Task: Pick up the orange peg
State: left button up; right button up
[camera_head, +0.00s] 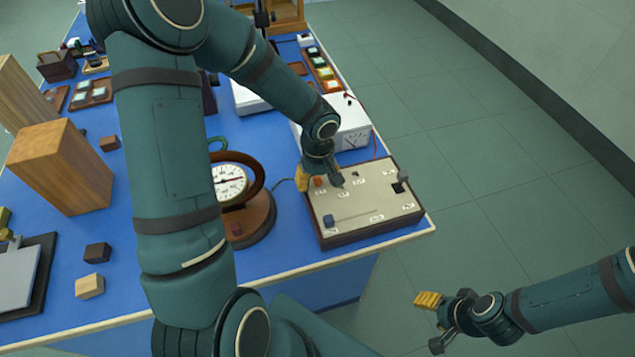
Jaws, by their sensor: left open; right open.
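The orange peg (318,182) stands near the upper left of a beige panel (357,210) with a dark wooden frame. My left gripper (320,181) reaches down over the panel from above, its yellow-padded finger to the left of the peg and its grey finger to the right. It is open, with the peg showing between the fingers; contact cannot be told. My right gripper (432,322) is open and empty, off the bench at the lower right, over the floor.
The panel also carries a blue peg (328,221) and a black one (399,187). A round dial gauge (229,182) stands left of it, partly behind my arm. A white box (347,123) stands behind it. The bench edge runs close on the right.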

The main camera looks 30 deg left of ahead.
pick_arm(q)
jog(key=shift+f, duration=0.3)
grip_shut()
